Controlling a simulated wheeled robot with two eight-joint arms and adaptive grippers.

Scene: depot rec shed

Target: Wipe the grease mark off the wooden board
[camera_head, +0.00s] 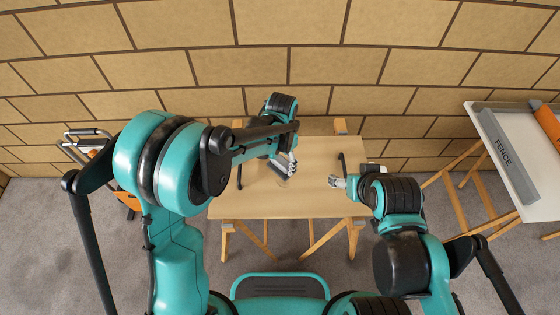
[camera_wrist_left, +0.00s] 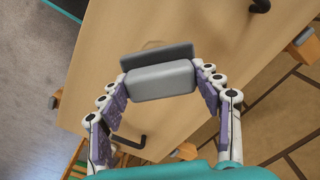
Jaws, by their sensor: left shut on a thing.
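The wooden board (camera_head: 320,207) is a pale brown top resting on trestles. It fills much of the left wrist view (camera_wrist_left: 120,40). My left gripper (camera_head: 287,163) is over the middle of the board. In the left wrist view, the left gripper (camera_wrist_left: 160,88) is shut on a grey block (camera_wrist_left: 160,82) with a darker grey plate (camera_wrist_left: 157,60) on its far side. I cannot tell whether the block touches the board. No grease mark shows clearly; the gripper and block hide part of the surface. My right gripper (camera_head: 334,182) is over the board's right part, its fingers too small to read.
A black handle (camera_head: 342,165) stands at the board's right side, close to my right gripper. Another black handle (camera_head: 239,176) is at the left edge. A white table (camera_head: 520,165) with a grey strip marked FENCE stands at right. A brick wall (camera_head: 300,65) is behind.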

